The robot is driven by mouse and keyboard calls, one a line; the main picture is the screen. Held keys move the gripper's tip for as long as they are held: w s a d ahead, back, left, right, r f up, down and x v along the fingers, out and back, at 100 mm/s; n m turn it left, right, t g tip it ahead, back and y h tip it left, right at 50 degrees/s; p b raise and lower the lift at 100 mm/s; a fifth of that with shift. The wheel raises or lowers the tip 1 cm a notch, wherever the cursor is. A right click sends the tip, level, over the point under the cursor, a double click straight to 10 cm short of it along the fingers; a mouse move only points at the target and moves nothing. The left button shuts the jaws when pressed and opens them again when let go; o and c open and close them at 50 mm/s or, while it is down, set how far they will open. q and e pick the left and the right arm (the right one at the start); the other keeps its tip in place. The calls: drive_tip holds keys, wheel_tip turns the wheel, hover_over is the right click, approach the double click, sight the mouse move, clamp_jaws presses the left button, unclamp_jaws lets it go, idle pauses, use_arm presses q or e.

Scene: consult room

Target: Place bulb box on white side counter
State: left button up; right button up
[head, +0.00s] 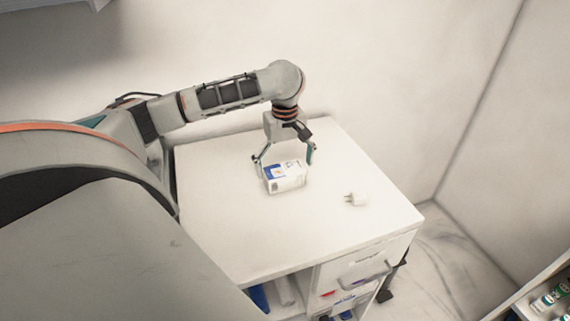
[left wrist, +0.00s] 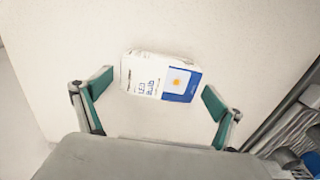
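The bulb box (head: 286,178), white with blue, lies on the white side counter (head: 220,225). It also shows in the left wrist view (left wrist: 160,77), with "LED Bulb" printed on it. My left gripper (head: 284,162) is just above and behind the box, pointing down. Its fingers are spread wide, one toward each end of the box. In the left wrist view (left wrist: 157,95) there are gaps between both fingertips and the box, so it is open and empty. My right gripper is not in view.
A small white plug-like object (head: 355,199) lies on the counter to the right of the box. The counter has open shelves with items and a drawer (head: 365,268) below. A shelf with bottles (head: 548,298) stands at the lower right. Walls close in behind.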

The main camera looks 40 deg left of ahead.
sight(285, 169)
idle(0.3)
use_arm(q)
wheel_tip(285, 169, up, 12)
drive_tip(key=shift+r, duration=0.15)
idle(0.5)
drive_tip(key=shift+s, duration=0.1)
idle(0.5)
